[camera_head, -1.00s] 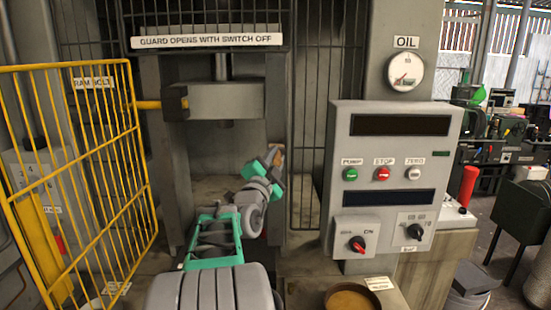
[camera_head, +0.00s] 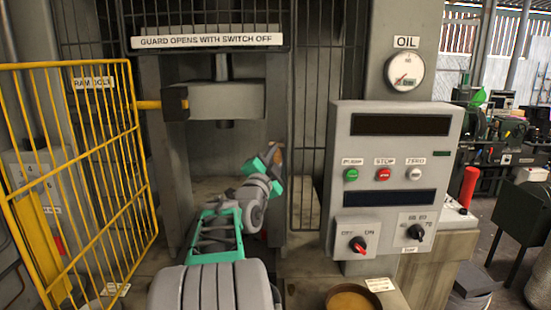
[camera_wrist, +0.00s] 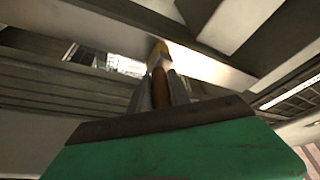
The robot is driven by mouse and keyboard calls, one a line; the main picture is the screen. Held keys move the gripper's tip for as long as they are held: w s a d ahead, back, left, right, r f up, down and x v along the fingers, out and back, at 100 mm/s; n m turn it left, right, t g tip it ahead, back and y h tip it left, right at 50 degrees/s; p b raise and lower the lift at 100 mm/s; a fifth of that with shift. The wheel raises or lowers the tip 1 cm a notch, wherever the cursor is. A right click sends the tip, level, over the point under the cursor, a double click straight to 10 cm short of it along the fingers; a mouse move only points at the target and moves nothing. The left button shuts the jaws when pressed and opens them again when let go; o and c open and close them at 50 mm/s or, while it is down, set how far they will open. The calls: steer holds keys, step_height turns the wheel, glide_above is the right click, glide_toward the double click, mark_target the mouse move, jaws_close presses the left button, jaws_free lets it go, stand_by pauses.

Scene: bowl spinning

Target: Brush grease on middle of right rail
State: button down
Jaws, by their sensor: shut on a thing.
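My gripper (camera_head: 272,158) is inside the press opening, in front of the right upright (camera_head: 277,95), the likely right rail. It is shut on a brush (camera_wrist: 160,88), which has a brown handle and a yellowish tip. In the wrist view the brush stands between the fingers, its tip close to a pale metal beam (camera_wrist: 215,67). I cannot tell whether the tip touches it. In the head view my gripper mostly hides the brush. No grease can be made out on the upright.
The yellow mesh guard (camera_head: 85,170) stands open at left. The ram block (camera_head: 222,102) hangs above and left of my gripper. A control panel (camera_head: 392,180) is at right. A round pan with brownish contents (camera_head: 353,290) sits below it.

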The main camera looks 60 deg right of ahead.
steer(key=shift+f, duration=0.1)
step_height(320, 180, down, 9)
steer(key=b, duration=1.5)
steer(key=shift+b, duration=0.35)
step_height(320, 180, down, 9)
steer(key=b, duration=1.3)
steer(key=shift+f+b, duration=0.15)
steer(key=shift+b, duration=0.15)
step_height(320, 180, down, 6)
steer(key=b, duration=0.8)
step_height(320, 180, up, 10)
steer(key=p, duration=0.3)
steer(key=shift+f+p, duration=0.15)
steer(key=shift+p, duration=0.2)
step_height(320, 180, up, 9)
steer(key=p, duration=0.5)
stand_by(0.7)
